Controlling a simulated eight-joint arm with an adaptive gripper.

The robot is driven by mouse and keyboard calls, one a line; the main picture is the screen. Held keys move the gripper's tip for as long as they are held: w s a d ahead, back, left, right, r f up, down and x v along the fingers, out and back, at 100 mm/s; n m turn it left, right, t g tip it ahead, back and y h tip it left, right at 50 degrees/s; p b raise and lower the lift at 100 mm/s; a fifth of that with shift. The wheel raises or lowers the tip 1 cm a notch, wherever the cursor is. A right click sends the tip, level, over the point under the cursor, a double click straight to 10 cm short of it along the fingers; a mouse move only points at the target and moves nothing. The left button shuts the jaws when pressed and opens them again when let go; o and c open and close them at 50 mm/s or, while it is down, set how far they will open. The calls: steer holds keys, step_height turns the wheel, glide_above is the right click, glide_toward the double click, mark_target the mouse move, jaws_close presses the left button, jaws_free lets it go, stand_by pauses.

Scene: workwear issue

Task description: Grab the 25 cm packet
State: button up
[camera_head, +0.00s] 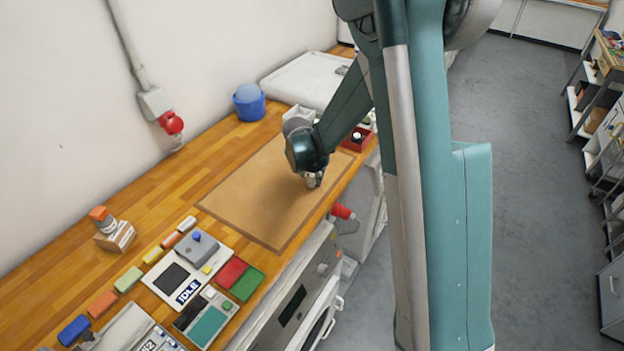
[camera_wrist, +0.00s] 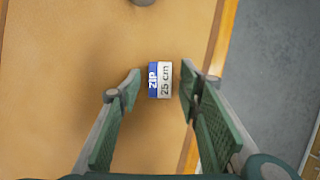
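The 25 cm packet (camera_wrist: 160,84) is a small blue and white block in the wrist view, marked "ZIP" and "25 cm". It lies on the tan mat (camera_head: 250,200). My gripper (camera_wrist: 161,74) is open, with one green-padded finger to each side of the packet and a gap on both sides. The fingers do not appear to touch it; how far their tips are above the mat is hard to tell. In the head view my gripper (camera_head: 313,180) is low over the mat's far right part, and I cannot make out the packet there.
A grey rounded object (camera_wrist: 143,2) shows at the wrist view's top edge. A red tray (camera_head: 356,140) and a blue bucket (camera_head: 249,104) stand beyond the mat. Devices and colored blocks, including a green one (camera_head: 128,279), fill the near bench. The mat's near part is clear.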

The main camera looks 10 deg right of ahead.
steer(key=shift+x, duration=1.1)
steer(key=c, duration=0.9)
